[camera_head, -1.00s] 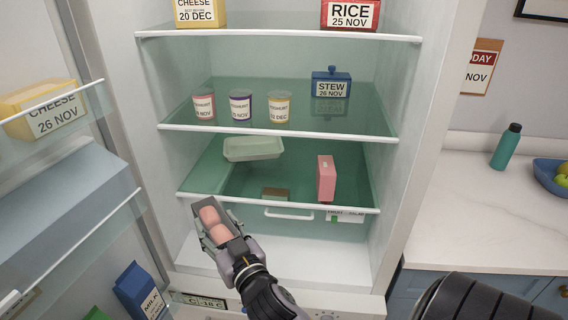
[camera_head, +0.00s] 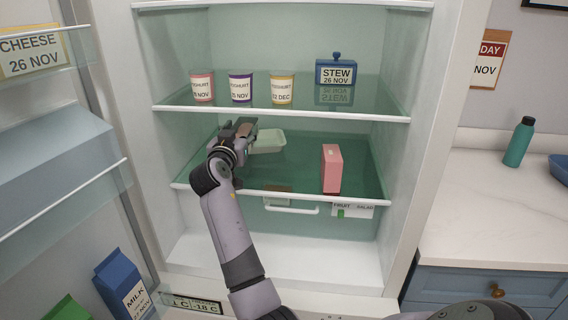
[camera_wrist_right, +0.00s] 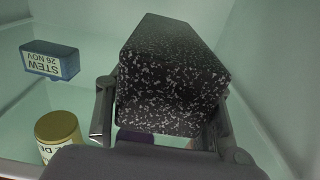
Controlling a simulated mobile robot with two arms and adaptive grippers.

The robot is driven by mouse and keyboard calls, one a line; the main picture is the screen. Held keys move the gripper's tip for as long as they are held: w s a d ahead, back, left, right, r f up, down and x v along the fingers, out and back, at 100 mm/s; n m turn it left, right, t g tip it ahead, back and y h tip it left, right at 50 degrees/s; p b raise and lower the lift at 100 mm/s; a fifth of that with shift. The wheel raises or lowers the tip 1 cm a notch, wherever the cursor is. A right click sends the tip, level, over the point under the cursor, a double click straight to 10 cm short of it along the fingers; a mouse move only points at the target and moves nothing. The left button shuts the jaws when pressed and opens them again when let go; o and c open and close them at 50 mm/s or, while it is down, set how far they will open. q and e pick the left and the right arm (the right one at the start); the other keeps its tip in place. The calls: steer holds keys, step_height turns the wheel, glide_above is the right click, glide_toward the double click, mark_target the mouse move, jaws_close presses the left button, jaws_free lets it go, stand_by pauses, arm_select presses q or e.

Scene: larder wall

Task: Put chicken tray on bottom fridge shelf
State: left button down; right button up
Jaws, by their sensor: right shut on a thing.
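In the head view my right gripper (camera_head: 236,135) is inside the fridge, over the left part of the bottom glass shelf (camera_head: 300,195). It is shut on the chicken tray, which it and my arm mostly hide there. In the right wrist view the dark, speckled tray (camera_wrist_right: 172,75) sits between the two fingers. I cannot tell whether it touches the shelf. A pale green dish (camera_head: 268,142) is just right of the gripper. My left gripper is not in view.
A pink box (camera_head: 332,168) stands on the bottom shelf, towards the right. The middle shelf above holds several yoghurt pots (camera_head: 241,89) and a blue stew pot (camera_head: 336,72). The open door with a milk carton (camera_head: 122,285) is on the left.

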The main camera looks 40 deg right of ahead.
steer(key=f, duration=0.5)
steer(key=shift+w+d+f, duration=0.1)
steer(key=shift+d+f, duration=0.1)
steer(key=shift+f+p, duration=0.35)
steer(key=shift+f, duration=1.65)
steer(key=shift+a, duration=0.1)
steer(key=shift+f, duration=0.2)
steer(key=o, duration=1.5)
steer(key=shift+o, duration=0.2)
steer(key=shift+r, duration=0.1)
